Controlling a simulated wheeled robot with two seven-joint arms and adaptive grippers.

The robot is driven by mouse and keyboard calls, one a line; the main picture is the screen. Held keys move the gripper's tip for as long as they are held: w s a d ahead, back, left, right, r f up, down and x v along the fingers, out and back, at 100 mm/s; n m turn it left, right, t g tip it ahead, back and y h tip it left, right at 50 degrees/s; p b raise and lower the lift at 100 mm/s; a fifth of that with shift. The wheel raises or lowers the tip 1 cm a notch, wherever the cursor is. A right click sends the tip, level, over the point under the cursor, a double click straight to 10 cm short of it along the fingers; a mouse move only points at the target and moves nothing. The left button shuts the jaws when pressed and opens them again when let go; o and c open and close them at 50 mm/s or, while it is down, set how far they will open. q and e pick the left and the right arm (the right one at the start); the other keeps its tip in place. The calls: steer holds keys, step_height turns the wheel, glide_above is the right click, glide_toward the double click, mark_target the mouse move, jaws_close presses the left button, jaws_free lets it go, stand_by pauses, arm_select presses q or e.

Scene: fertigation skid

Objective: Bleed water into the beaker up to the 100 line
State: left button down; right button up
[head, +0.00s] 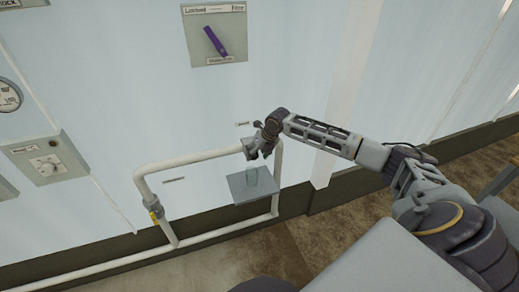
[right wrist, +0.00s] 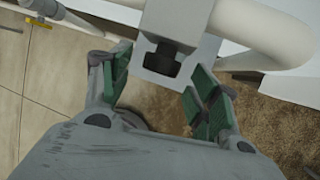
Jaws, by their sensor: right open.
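A small clear beaker (head: 251,177) stands on a grey shelf (head: 262,189) below the white pipe. Its graduation lines and water level are too small to read. My right gripper (head: 259,147) is at the pipe's upper right corner, above the beaker. No water stream is visible. My left gripper is not in view.
The white pipe loop (head: 200,158) runs along the wall, with a yellow-handled valve (head: 154,209) on its left leg. A panel with a purple lever (head: 215,41) is above. The floor in front is clear.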

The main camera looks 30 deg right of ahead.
steer(key=shift+x, duration=0.75)
steer(key=c, duration=1)
